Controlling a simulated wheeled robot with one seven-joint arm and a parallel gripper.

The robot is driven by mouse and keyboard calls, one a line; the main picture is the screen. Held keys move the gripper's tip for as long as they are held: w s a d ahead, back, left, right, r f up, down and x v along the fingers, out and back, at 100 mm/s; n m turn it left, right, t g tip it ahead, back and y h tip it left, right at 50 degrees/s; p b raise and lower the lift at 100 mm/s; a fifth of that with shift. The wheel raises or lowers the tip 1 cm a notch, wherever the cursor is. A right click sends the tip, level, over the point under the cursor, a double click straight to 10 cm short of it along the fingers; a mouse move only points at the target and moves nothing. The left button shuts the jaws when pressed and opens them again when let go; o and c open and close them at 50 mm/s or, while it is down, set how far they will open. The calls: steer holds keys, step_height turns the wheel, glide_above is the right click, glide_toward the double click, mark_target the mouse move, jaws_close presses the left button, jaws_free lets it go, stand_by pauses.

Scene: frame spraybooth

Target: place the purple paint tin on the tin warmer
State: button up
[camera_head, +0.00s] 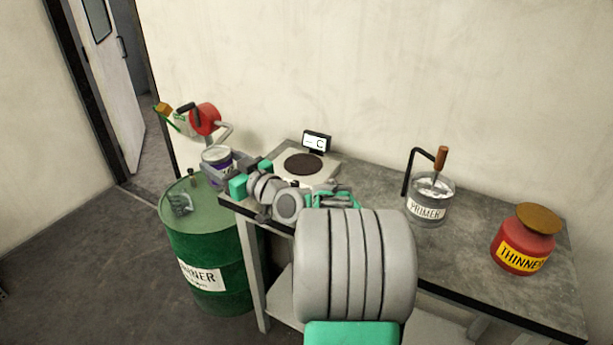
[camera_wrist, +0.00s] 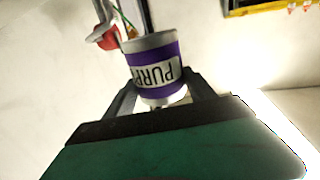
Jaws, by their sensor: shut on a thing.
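The purple paint tin (camera_head: 221,172) is grey with a purple band and a white label. It shows in the wrist view (camera_wrist: 155,68) with its label upside down, between the two fingers. My gripper (camera_wrist: 160,98) is shut on the tin. In the head view my gripper (camera_head: 236,176) holds the tin at the left end of the bench, close to the drum top; I cannot tell its exact height. The tin warmer (camera_head: 305,164) is a pale unit with a dark round plate and a small display behind. Nothing stands on the plate. My wrist hides part of its front.
A green drum (camera_head: 215,255) stands left of the bench, with a grey crumpled thing (camera_head: 180,204) on top. A red reel (camera_head: 205,119) is behind it. On the bench (camera_head: 375,185), a primer can (camera_head: 428,206) and a red thinner jar (camera_head: 523,240) stand to the right.

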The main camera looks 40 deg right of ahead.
steer(key=d+r+m+h+b, duration=0.2)
steer(key=d+r+h+b, duration=0.3)
steer(key=d, duration=0.9)
steer(key=y+p, duration=0.1)
steer(key=p, duration=0.1)
glide_above(307, 166)
step_height(307, 166, down, 8)
steer(key=shift+w+f, duration=0.2)
steer(key=shift+f, duration=1.75)
steer(key=o, duration=1.9)
steer(key=shift+c, duration=0.2)
steer(key=shift+s+r, duration=0.15)
steer(key=s+b, duration=0.1)
steer(key=s, duration=1)
steer(key=shift+s+a, duration=0.3)
steer(key=shift+s, duration=0.1)
